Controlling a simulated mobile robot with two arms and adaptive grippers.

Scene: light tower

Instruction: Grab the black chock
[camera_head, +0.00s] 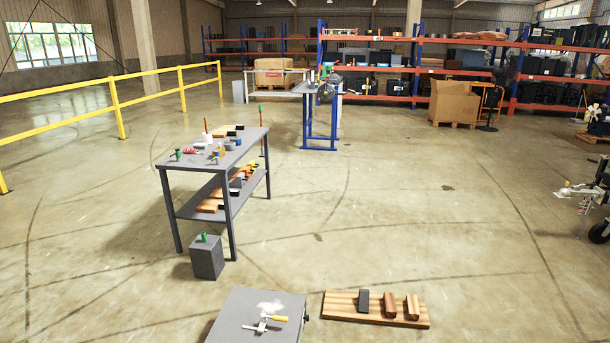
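The black chock (363,301) stands on a low slatted wooden board (342,309) on the floor at the bottom, right of centre. It is the leftmost of three blocks on the board. Two brown wooden chocks, a nearer one (389,305) and a farther-right one (412,307), stand beside it, with small gaps between them. Neither of my grippers shows in this view.
A grey box (238,306) with a yellow-handled metal tool (265,322) is left of the board. A grey two-shelf table (240,148) with tools stands beyond. A wheeled machine (600,195) is cut off at the right edge. Floor right of the board is clear.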

